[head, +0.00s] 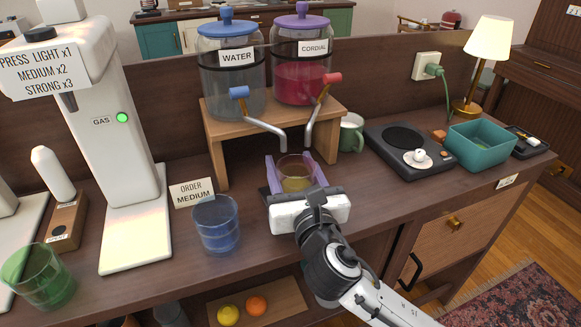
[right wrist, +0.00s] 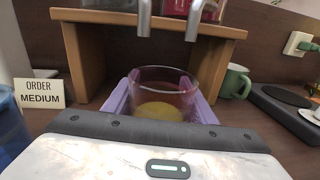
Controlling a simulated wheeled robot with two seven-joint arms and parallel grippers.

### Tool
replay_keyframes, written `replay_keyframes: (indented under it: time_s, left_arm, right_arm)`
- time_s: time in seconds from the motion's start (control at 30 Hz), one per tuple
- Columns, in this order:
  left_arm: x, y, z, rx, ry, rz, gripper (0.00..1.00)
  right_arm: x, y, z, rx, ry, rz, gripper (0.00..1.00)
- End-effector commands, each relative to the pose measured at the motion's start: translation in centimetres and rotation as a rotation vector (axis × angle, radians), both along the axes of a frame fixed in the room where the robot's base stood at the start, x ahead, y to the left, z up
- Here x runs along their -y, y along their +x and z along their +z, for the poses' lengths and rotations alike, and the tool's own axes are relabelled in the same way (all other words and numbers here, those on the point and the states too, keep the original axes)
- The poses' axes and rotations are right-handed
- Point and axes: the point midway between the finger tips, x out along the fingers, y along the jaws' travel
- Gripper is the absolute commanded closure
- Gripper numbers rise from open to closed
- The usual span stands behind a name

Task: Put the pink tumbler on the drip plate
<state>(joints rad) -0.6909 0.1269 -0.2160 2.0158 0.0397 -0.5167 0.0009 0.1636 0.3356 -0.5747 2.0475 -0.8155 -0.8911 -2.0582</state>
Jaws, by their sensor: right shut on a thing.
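The pink tumbler (head: 296,181) is a clear, faintly pink glass with something yellowish low inside. It stands upright between the two lavender fingers of my right gripper (head: 296,172), which is shut on it. In the right wrist view the tumbler (right wrist: 160,96) shows between the fingers (right wrist: 160,100), in front of the wooden stand and near the two taps. My left gripper is not in view.
The wooden stand (head: 217,140) carries the water dispenser (head: 233,85) and the cordial dispenser (head: 300,80). A blue tumbler (head: 215,225) and the order card (head: 192,192) are to the left. A green mug (head: 351,133) and a dark hot plate (head: 398,160) are to the right.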

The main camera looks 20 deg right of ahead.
Motion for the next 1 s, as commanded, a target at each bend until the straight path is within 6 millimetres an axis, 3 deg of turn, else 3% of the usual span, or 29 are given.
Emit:
replay_keyframes:
  time_s: [0.07,0.1,0.2,0.57,1.0]
  left_arm:
    - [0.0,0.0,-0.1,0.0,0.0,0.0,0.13]
    - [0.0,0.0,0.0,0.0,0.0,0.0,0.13]
    - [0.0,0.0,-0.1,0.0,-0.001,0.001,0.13]
    - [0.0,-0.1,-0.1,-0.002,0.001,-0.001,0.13]
    - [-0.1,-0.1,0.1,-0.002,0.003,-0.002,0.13]
  right_arm:
    - [0.0,0.0,-0.2,0.001,-0.001,0.0,0.78]
    - [0.0,0.0,-0.3,-0.001,-0.001,0.0,0.42]
    - [0.0,0.0,-0.3,-0.002,-0.001,0.0,0.3]
    - [-0.1,-0.3,0.0,-0.002,0.0,0.002,0.3]
    - [-0.9,-8.9,-0.1,-0.005,0.001,0.003,0.3]
